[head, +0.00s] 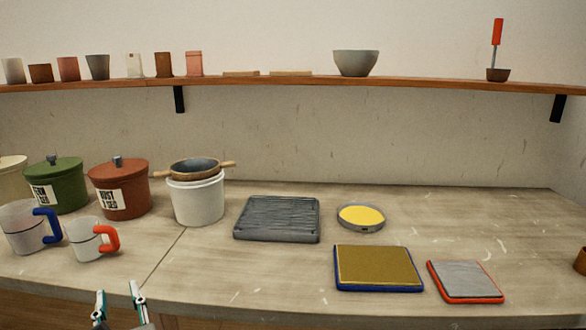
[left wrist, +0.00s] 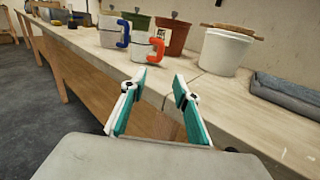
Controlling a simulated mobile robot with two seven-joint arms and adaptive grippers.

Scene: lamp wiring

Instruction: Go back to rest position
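My left gripper (head: 120,303) shows at the bottom left of the head view, in front of the table's front edge. In the left wrist view its two fingers (left wrist: 158,88) stand apart with nothing between them. The gripper is open and empty, apart from the mugs and the table top. My right gripper is in neither view.
The table (head: 200,290) carries a blue-handled mug (head: 25,232), a red-handled mug (head: 85,240), lidded pots, a white bucket (head: 197,200), a grey tray (head: 277,218), a yellow round dish (head: 361,216) and two flat pads (head: 378,268). The front middle is clear.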

